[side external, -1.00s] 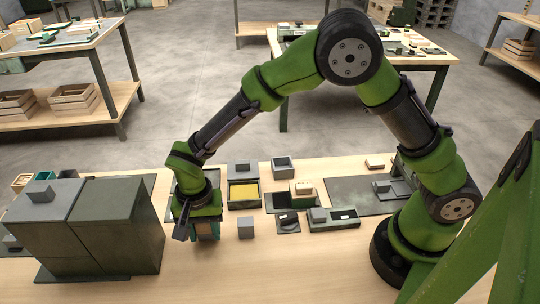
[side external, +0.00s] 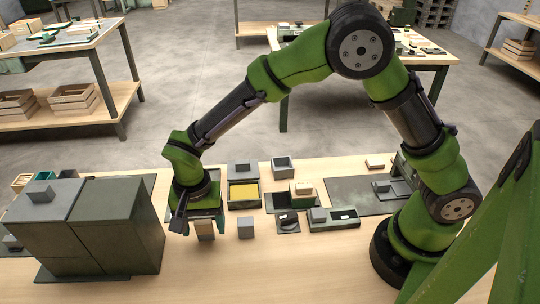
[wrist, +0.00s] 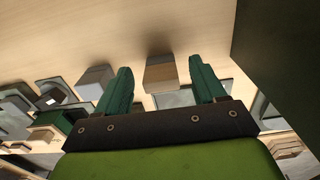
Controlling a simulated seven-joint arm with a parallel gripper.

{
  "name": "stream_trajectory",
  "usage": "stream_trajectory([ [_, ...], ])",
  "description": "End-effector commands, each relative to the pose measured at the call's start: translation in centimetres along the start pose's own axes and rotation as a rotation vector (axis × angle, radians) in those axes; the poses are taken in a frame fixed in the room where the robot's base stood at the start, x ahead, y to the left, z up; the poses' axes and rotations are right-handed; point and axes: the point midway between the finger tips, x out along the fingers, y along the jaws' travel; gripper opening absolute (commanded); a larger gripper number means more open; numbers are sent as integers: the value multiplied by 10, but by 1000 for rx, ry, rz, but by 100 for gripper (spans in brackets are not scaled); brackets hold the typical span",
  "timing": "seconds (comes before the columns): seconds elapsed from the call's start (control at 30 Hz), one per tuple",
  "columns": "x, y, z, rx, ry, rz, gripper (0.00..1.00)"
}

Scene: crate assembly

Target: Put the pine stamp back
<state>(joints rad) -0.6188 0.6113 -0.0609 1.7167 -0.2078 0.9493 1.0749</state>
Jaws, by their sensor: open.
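A tan wooden block (side external: 205,231), which looks like the pine stamp, stands upright on the bare table near the front, below my gripper (side external: 201,221). In the wrist view the block (wrist: 161,78) shows between the two green fingers of my gripper (wrist: 160,68), with a clear gap on each side. My gripper is open and holds nothing. A grey block (side external: 246,228) stands just right of the wooden one; it also shows in the wrist view (wrist: 94,82). Part of the tray behind my gripper is hidden by it.
A large dark grey cabinet (side external: 115,230) stands close to the left. Behind and right are a tray with a yellow filling (side external: 243,206), a small dark pad (side external: 288,226), a long tray (side external: 345,223) and a dark mat (side external: 345,193). The table front is clear.

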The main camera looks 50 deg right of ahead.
Motion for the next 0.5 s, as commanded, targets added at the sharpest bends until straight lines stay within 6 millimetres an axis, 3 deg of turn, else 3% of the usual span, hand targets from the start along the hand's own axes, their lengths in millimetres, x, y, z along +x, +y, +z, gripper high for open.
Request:
stream_trajectory([
  [0.3, -70, -1, 0, -1, 2, -5, 70],
  [0.5, -94, 0, 0, -1, 1, -2, 70],
])
